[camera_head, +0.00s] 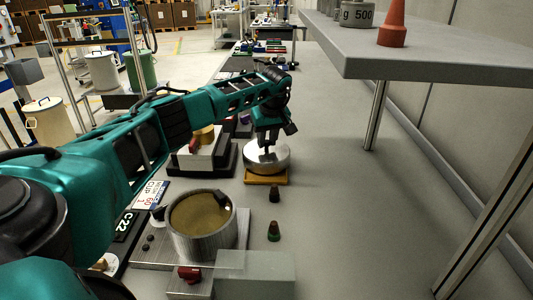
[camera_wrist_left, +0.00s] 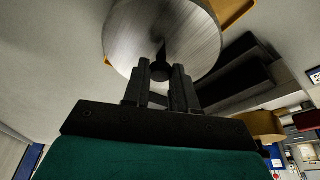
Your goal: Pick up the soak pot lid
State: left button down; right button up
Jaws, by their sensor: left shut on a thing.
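The soak pot lid (camera_head: 256,160) is a round silver metal disc with a dark knob in its middle. It is at or just over a yellow-orange board (camera_head: 262,180); I cannot tell whether it touches. My left gripper (camera_head: 268,145) points down at the lid from above. In the left wrist view the gripper (camera_wrist_left: 161,82) is shut on the lid's dark knob (camera_wrist_left: 161,70), with the brushed disc (camera_wrist_left: 150,25) beyond. An open metal pot (camera_head: 202,226) with a brownish inside stands nearer to me. My right gripper is not in view.
Two small dark cone-like pieces, one (camera_head: 274,194) behind the other (camera_head: 273,231), stand right of the pot. A grey shelf (camera_head: 450,62) with a red cone (camera_head: 393,25) and a weight (camera_head: 357,38) overhangs the right. The bench (camera_head: 350,220) is clear at middle right.

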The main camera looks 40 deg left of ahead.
aim_at(267, 142)
pick_arm(q)
jog(key=shift+r, duration=0.1)
dwell(0.3)
notch_tip(267, 142, up, 13)
jog(key=p, duration=0.4)
jog(key=shift+p, duration=0.35)
